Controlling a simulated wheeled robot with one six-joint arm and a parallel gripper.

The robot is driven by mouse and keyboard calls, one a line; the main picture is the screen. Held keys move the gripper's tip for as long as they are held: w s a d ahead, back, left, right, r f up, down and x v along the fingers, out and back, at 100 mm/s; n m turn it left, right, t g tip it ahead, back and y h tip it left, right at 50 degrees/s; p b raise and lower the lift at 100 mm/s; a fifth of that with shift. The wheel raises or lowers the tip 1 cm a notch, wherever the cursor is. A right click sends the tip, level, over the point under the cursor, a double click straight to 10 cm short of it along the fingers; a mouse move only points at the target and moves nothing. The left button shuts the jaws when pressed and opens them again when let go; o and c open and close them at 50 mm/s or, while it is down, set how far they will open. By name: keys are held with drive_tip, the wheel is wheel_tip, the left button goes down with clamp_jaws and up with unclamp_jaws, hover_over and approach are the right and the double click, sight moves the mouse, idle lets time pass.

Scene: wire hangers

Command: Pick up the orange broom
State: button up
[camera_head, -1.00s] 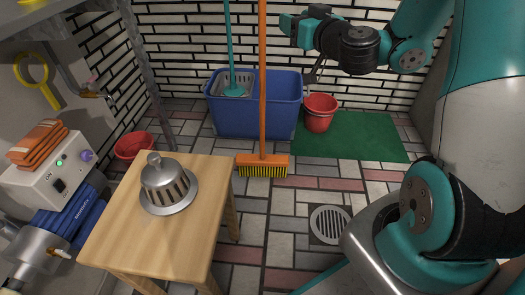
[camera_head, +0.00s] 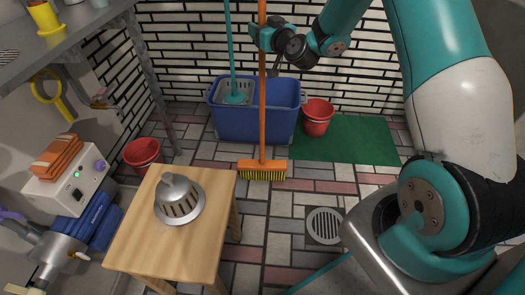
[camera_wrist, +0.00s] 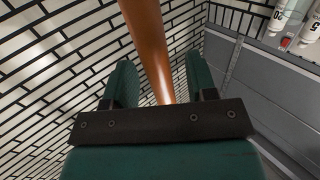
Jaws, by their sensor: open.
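The orange broom (camera_head: 263,120) stands upright in front of the blue bucket, its yellow-bristled head on the tiled floor. Its orange handle runs up out of the top of the head view. My gripper (camera_head: 258,37) is at the upper part of the handle. In the wrist view the handle (camera_wrist: 147,38) passes between the two green fingers of my gripper (camera_wrist: 156,85). The fingers are apart, with a gap visible on both sides of the handle.
A blue bucket (camera_head: 280,112) with a teal mop (camera_head: 231,50) stands behind the broom. A red bucket (camera_head: 317,118) is on the green mat (camera_head: 350,145). A wooden stool (camera_head: 200,235) with a metal dome (camera_head: 179,200) stands at front left. Tiled floor right of the stool is mostly clear.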

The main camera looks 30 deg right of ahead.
drive_tip(key=shift+w, duration=0.15)
drive_tip(key=shift+c, duration=0.2)
clamp_jaws()
drive_tip(key=shift+r, duration=0.1)
